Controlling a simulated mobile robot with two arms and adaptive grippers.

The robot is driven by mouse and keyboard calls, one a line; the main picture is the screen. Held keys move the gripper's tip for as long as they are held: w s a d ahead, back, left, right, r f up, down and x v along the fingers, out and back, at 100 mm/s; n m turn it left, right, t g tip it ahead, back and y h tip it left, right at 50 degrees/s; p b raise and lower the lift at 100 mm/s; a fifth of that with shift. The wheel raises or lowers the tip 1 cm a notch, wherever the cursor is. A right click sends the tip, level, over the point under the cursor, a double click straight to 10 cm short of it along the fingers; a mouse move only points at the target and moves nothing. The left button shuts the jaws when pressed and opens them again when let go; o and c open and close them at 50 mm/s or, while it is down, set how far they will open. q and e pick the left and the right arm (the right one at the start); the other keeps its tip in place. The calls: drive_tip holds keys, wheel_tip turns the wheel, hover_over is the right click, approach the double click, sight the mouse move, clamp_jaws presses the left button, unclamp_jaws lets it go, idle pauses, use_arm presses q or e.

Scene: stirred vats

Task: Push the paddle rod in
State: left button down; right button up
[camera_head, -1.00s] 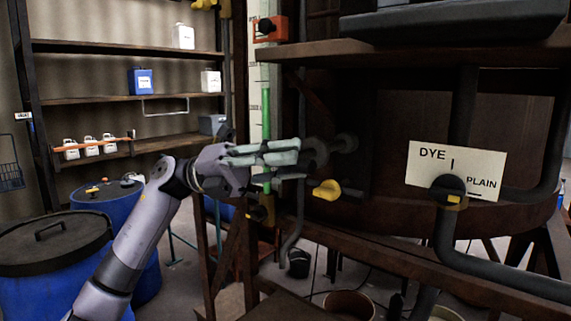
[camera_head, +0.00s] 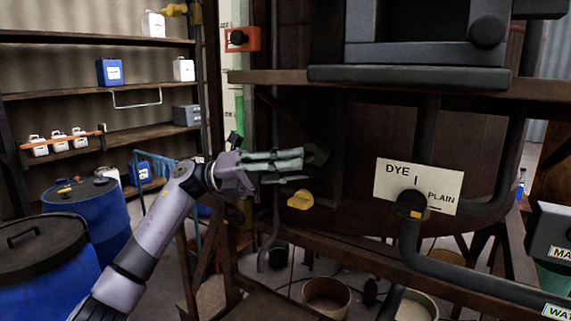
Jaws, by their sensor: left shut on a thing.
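My left gripper (camera_head: 300,164) reaches in from the left to the side of the dark vat (camera_head: 365,135). It is shut on the paddle rod, and its fingers hide most of the rod. A dark round part (camera_head: 318,153), which seems to be the rod's collar at the vat wall, shows right at the fingertips. I see no clear length of bare rod between fingertips and collar. My right gripper is not in view.
A yellow valve handle (camera_head: 300,199) sits just below the gripper. A DYE/PLAIN sign (camera_head: 418,184) with a dark knob (camera_head: 410,204) is to the right. Blue drums (camera_head: 88,220) stand at left. A wooden beam (camera_head: 350,250) and buckets (camera_head: 326,296) lie below.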

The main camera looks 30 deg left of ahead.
use_arm(q)
drive_tip(key=c, duration=1.8)
unclamp_jaws()
drive_tip(key=shift+w+f, duration=0.2)
drive_tip(key=shift+f, duration=0.05)
drive_tip(key=shift+c, duration=0.2)
drive_tip(key=o, duration=0.7)
drive_tip(key=shift+w, duration=0.35)
drive_tip(key=shift+c, duration=0.2)
drive_tip(key=shift+s, duration=0.1)
drive_tip(key=shift+a, duration=0.1)
drive_tip(key=v, duration=1.2)
